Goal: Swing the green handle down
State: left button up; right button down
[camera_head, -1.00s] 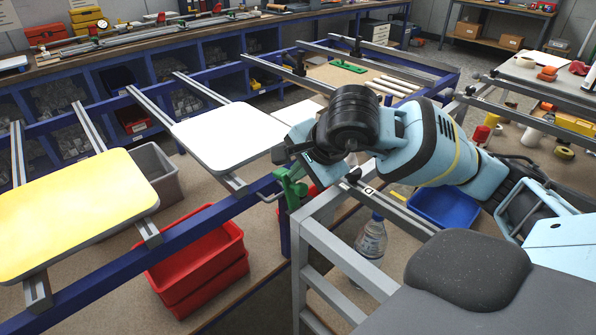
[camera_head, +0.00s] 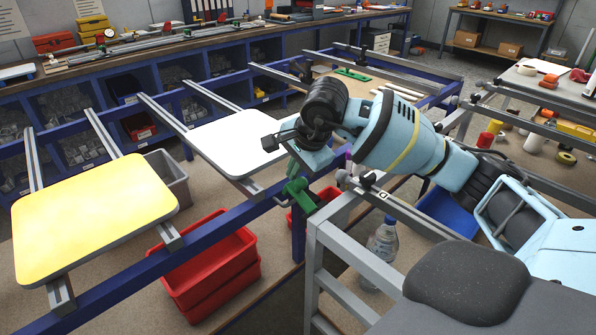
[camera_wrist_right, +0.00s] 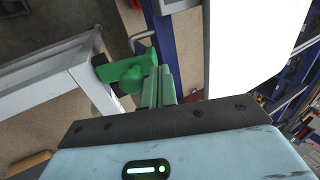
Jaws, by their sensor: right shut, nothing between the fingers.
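The green handle (camera_head: 300,188) sits at the corner of the blue frame, just right of the white sign plate (camera_head: 232,142). My right gripper (camera_head: 293,167) points down at it from above, its shut fingers at or just over the top of the handle. In the right wrist view the fingers (camera_wrist_right: 158,88) are together and empty, with their tips close against the green handle (camera_wrist_right: 130,70); I cannot tell whether they touch. The gripper hides part of the handle. My left gripper is not in view.
A grey metal frame (camera_head: 330,228) stands close to the right of the handle. The blue rail (camera_head: 220,226) runs to its left, with red bins (camera_head: 210,268) below. A yellow sign plate (camera_head: 95,215) lies farther left. A water bottle (camera_head: 383,243) stands under the grey frame.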

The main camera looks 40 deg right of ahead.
jog(key=shift+w+a+f, duration=0.1)
jog(key=shift+w+f, duration=0.45)
jog(key=shift+f, duration=0.1)
jog(key=shift+w+b+x, duration=0.25)
jog(key=shift+b+x, duration=0.35)
jog(key=shift+x, duration=0.5)
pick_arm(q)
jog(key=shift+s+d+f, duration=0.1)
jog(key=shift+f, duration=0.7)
pick_arm(e)
jog(key=shift+w+f, duration=0.2)
jog(key=shift+f, duration=0.1)
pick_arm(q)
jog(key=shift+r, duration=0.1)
pick_arm(e)
jog(key=shift+r, duration=0.1)
